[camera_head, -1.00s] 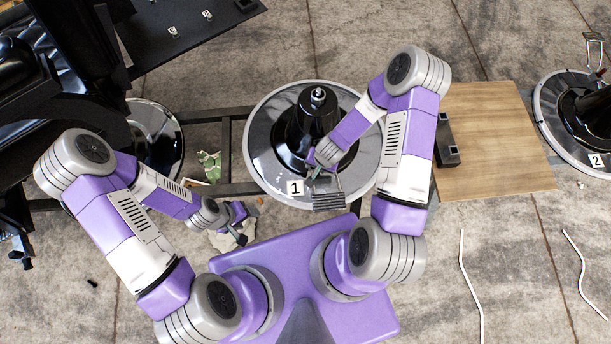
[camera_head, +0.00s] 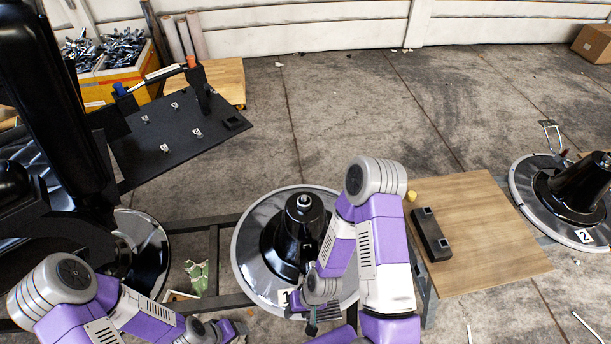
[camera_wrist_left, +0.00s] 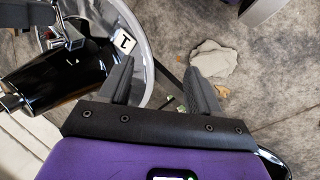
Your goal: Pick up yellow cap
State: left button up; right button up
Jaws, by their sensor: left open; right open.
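A small yellow cap (camera_head: 411,196) sits at the far left edge of the wooden board (camera_head: 500,235), just right of my right arm's elbow. My right gripper (camera_head: 313,326) is open, low in front of the chair base marked 1, well to the left of the cap and nearer to me. My left gripper (camera_head: 238,335) is at the bottom of the head view, partly cut off. In the left wrist view its two fingers (camera_wrist_left: 160,66) are apart with nothing between them. The cap does not show in that view.
A black block with square sockets (camera_head: 431,234) lies on the board near the cap. Chair base 1 (camera_head: 250,262) stands left of my right arm; another base (camera_head: 525,185) is at right. A black panel (camera_head: 175,150) is at upper left. The floor behind the board is clear.

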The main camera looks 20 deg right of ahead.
aim_at(411, 196)
jog(key=z, duration=1.8)
